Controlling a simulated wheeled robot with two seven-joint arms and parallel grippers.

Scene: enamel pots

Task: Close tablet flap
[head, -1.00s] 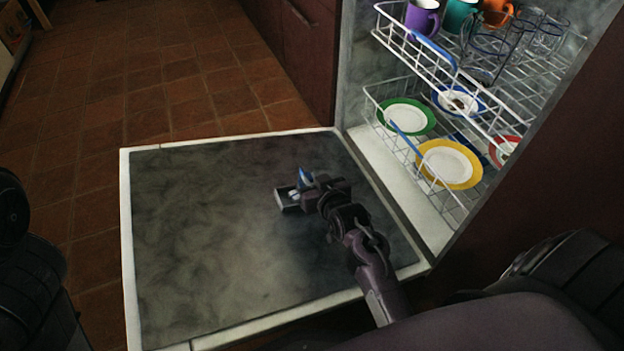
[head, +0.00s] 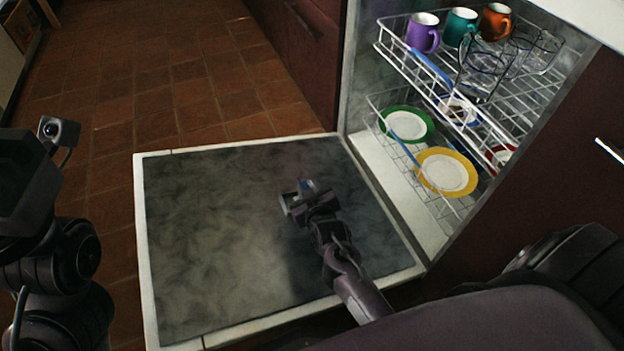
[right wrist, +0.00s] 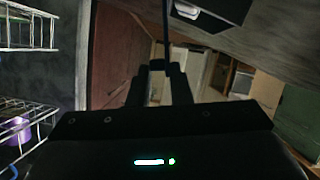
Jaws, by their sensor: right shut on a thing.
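The tablet dispenser (head: 287,203) is a small silvery piece on the dark inner face of the lowered dishwasher door (head: 205,250). My right gripper (head: 298,192) is right at it and covers most of it. A small blue part (head: 307,184) shows beside the fingers. In the right wrist view the two fingers (right wrist: 160,68) are close together, with a thin dark edge running up between them. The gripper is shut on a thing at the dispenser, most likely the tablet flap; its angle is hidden. My left arm stands at the left edge; its fingers are not visible.
The dishwasher is open on the right. Its upper rack (head: 408,50) holds mugs and glasses, and its lower rack (head: 376,128) holds plates. Both racks stand behind the door's hinge side. The rest of the door face and the tiled floor (head: 110,110) are clear.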

